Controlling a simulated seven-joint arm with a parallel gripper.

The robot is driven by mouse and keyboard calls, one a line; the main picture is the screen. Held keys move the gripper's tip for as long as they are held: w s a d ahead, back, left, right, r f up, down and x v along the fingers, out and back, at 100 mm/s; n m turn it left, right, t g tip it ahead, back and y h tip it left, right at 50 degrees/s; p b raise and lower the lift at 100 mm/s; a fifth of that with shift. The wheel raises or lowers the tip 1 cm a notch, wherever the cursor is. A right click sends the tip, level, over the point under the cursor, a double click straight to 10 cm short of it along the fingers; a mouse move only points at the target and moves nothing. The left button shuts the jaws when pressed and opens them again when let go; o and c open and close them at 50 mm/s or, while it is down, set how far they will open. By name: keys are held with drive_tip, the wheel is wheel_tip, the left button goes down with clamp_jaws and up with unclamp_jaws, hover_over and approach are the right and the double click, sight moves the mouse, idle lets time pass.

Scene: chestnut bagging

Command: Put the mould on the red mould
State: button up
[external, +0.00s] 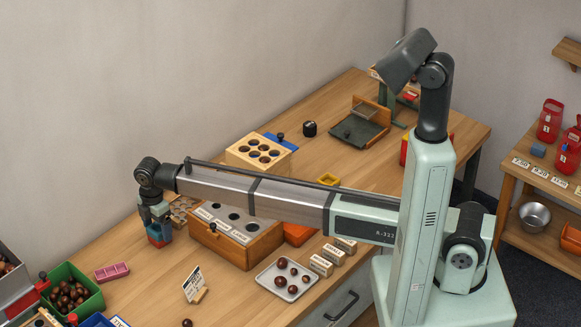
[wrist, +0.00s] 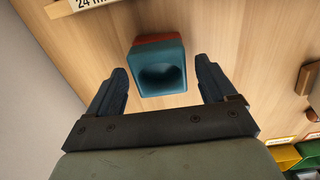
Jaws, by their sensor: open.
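The teal mould (wrist: 161,76), a square block with a round hollow, shows between the fingers of my gripper (wrist: 162,72) in the wrist view. A red-orange mould (wrist: 156,39) shows behind its far edge and looks to be under it. In the external view the teal mould (external: 159,229) and the red mould (external: 158,241) show together just below my gripper (external: 153,213), at the left end of the arm. My gripper is open, with a gap between each finger and the teal mould. The contact between the two moulds is mostly hidden.
A wooden box with round holes (external: 252,255) stands close right of my gripper. A pink mould tray (external: 112,271) and a green bin of chestnuts (external: 92,301) lie front left. A white tray of chestnuts (external: 268,284) lies front right.

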sight(158, 227)
wheel_tip(158, 227, up, 12)
idle(0.6)
idle(0.5)
